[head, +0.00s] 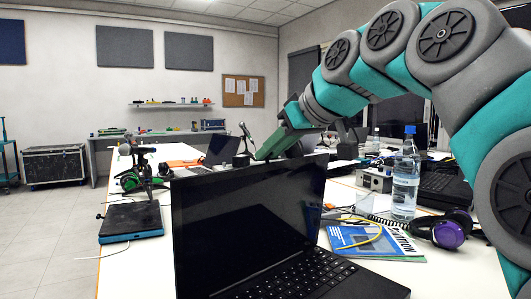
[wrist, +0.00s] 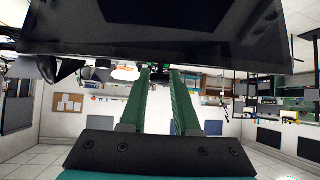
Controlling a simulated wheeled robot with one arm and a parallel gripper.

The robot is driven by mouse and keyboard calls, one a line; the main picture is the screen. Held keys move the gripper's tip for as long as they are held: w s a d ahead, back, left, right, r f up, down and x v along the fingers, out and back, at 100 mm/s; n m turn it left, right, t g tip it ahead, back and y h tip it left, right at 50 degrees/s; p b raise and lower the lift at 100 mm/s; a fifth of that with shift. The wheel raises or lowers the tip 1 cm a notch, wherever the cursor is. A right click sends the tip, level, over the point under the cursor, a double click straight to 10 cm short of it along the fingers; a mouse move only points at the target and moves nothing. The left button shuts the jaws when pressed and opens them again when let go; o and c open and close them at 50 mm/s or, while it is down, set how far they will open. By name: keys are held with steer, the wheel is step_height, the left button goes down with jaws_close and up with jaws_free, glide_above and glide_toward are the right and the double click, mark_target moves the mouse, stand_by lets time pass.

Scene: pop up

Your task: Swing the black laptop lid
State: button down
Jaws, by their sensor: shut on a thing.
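The black laptop stands open on the white table, with its lid (head: 245,215) raised and its keyboard (head: 300,278) showing at the front. My gripper (head: 264,155) reaches down from behind to the lid's top edge, near its middle, and is shut on it. In the wrist view the dark lid (wrist: 160,30) fills the top, and the two green fingers (wrist: 160,75) run up to its edge with a narrow gap between them. The fingertips' contact is partly hidden by the lid.
Right of the laptop are a blue magazine (head: 372,241), a water bottle (head: 405,178) and purple headphones (head: 447,230). More gear stands behind. The air above the table's left side is free.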

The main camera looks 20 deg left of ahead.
steer(key=shift+s+d+f+b, duration=0.1)
steer(key=shift+s+d+b, duration=0.15)
steer(key=shift+s+d, duration=0.25)
steer(key=shift+s+d+f+b, duration=0.1)
steer(key=shift+s+d+b, duration=0.15)
steer(key=shift+d, duration=0.5)
steer(key=shift+s+d+f+b, duration=0.1)
steer(key=shift+s+d+b, duration=0.1)
steer(key=shift+s+d, duration=0.35)
steer(key=shift+w+r, duration=0.1)
steer(key=shift+d, duration=0.1)
steer(key=s+d+f+b, duration=0.3)
steer(key=s+d, duration=0.1)
steer(key=d, duration=0.2)
steer(key=shift+b, duration=0.35)
